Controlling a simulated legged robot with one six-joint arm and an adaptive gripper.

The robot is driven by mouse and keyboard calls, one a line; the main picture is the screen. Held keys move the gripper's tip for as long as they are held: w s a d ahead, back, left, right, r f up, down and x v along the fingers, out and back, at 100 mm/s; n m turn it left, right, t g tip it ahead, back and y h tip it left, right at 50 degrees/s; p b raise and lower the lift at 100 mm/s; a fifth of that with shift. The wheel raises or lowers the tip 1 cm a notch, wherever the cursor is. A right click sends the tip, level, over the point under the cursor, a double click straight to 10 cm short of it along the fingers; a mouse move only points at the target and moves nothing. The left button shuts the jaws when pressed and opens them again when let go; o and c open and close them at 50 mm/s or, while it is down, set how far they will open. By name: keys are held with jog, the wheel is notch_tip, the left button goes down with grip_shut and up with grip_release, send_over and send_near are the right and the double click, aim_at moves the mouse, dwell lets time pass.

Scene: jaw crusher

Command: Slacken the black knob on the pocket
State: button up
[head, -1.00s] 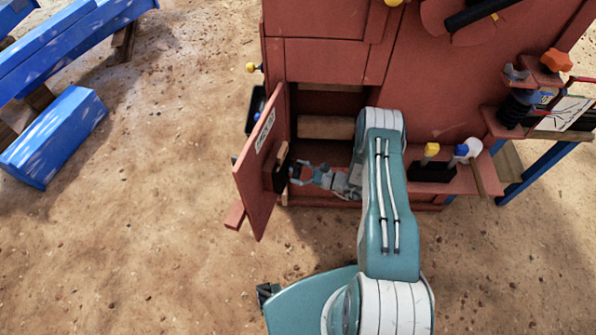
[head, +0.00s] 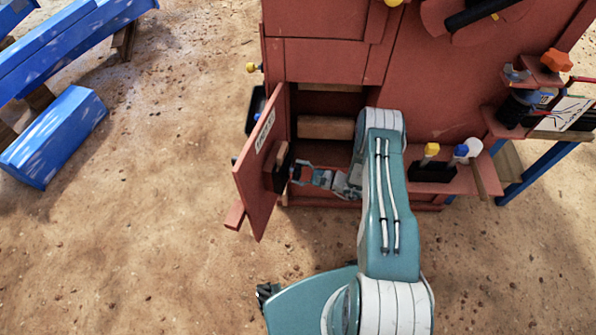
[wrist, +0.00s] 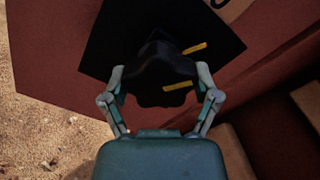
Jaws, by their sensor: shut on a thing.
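The black pocket (head: 280,168) is a dark square block on the inner face of the open red door (head: 258,170); it also shows in the wrist view (wrist: 105,45). The black knob (wrist: 158,72) stands out from the pocket. One yellow mark lies on the knob and another on the pocket plate, apart and nearly parallel. My gripper (head: 298,172) reaches leftward to the door in the head view. In the wrist view my gripper (wrist: 162,88) has one finger on each side of the knob, shut on it. The knob is hard to make out in the head view.
The red crusher body (head: 330,60) and its open compartment (head: 325,127) are right of the door. A shelf (head: 470,182) holds a black holder with yellow-, blue- and white-topped items. Blue beams (head: 60,135) lie far left.

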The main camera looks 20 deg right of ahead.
jog(key=o, duration=1)
jog(key=shift+c, duration=0.2)
jog(key=v, duration=1.2)
jog(key=shift+w+f, duration=0.1)
